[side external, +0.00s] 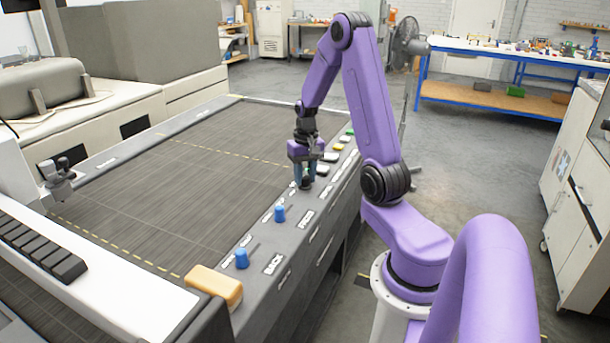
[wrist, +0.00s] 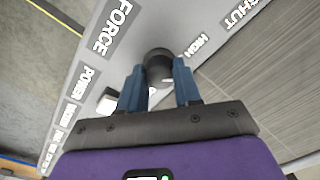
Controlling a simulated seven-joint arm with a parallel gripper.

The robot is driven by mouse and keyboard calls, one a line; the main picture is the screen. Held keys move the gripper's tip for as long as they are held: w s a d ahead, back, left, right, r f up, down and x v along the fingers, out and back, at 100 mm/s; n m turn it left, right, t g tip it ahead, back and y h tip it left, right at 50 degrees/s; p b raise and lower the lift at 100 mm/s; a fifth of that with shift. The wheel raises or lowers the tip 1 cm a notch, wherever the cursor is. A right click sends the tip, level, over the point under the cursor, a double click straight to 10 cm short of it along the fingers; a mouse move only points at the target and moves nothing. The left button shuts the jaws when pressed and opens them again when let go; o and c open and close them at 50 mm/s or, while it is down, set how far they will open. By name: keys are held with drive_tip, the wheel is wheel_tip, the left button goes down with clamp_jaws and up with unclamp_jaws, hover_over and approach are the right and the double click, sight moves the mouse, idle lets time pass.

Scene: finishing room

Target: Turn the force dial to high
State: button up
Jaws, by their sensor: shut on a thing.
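The force dial (wrist: 158,58) is a dark round knob beside the FORCE label (wrist: 109,27) in the wrist view. In the side view, my gripper (side external: 305,178) points down at the control strip along the machine's near edge. Which way the dial's mark points is not clear.
Two blue knobs, one nearer (side external: 241,260) and one farther (side external: 279,214), stand on the control strip (side external: 262,240). A tan block (side external: 214,287) lies at its near end. Several buttons (side external: 337,147) line the far end. The dark machine bed (side external: 170,190) is clear.

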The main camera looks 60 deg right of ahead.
sight(306, 176)
drive_tip(key=shift+n, duration=1.1)
drive_tip(key=o, duration=1)
drive_tip(key=shift+o, duration=0.2)
drive_tip(key=shift+r, duration=0.15)
wheel_tip(306, 176, up, 17)
drive_tip(key=shift+d, duration=0.2)
drive_tip(key=shift+r, duration=0.1)
